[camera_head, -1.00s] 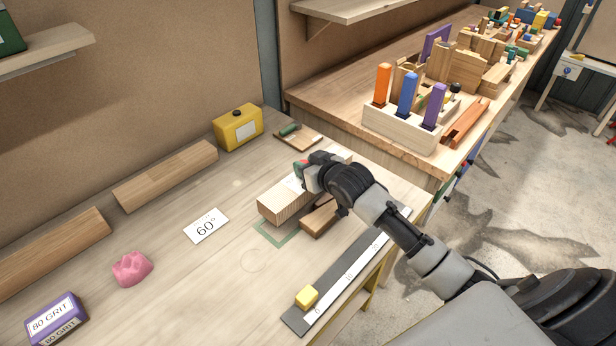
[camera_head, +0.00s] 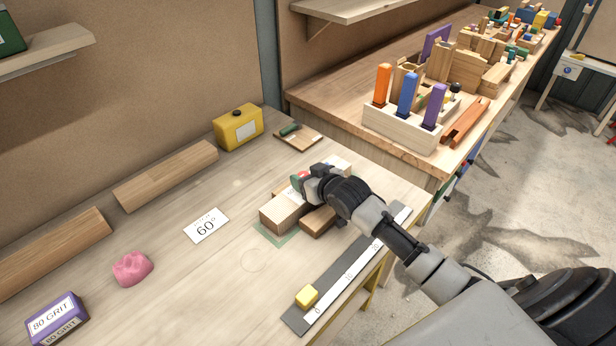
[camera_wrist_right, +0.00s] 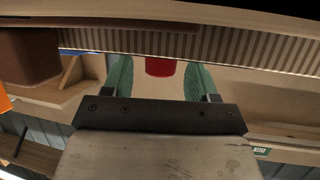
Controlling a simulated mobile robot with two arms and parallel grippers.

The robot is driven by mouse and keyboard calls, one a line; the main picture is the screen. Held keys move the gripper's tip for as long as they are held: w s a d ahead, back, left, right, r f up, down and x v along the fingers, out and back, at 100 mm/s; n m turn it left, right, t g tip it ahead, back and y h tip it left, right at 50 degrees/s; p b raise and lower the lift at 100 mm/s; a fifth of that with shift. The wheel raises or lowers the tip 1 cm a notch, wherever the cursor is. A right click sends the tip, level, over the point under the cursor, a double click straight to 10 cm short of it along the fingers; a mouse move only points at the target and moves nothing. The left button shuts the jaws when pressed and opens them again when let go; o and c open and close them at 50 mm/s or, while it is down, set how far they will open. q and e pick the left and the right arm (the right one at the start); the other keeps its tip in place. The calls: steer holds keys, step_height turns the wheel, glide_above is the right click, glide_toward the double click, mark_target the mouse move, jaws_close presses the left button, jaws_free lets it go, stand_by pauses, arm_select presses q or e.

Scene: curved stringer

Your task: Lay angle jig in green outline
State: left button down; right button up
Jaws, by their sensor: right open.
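A light wooden block (camera_head: 284,213), which I take for the angle jig, lies over the far part of the green outline (camera_head: 275,238). The outline's near corner shows bare and the rest is hidden under the block. My right gripper (camera_head: 300,181) is over the middle of the block and hides part of its top. In the right wrist view, its two green-padded fingers (camera_wrist_right: 160,78) stand apart, with a red thing (camera_wrist_right: 160,66) showing between them. Whether the fingers touch the block cannot be told. My left gripper is not in view.
A darker wooden piece (camera_head: 318,221) lies right beside the block. A ruler (camera_head: 350,270) with a yellow block (camera_head: 307,296) runs along the front edge. A 60° card (camera_head: 206,226) lies to the left, with clear bench around it. A yellow box (camera_head: 238,128) stands behind.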

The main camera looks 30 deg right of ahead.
steer(key=v, duration=1.2)
steer(key=shift+s+f, duration=0.1)
steer(key=shift+s, duration=0.05)
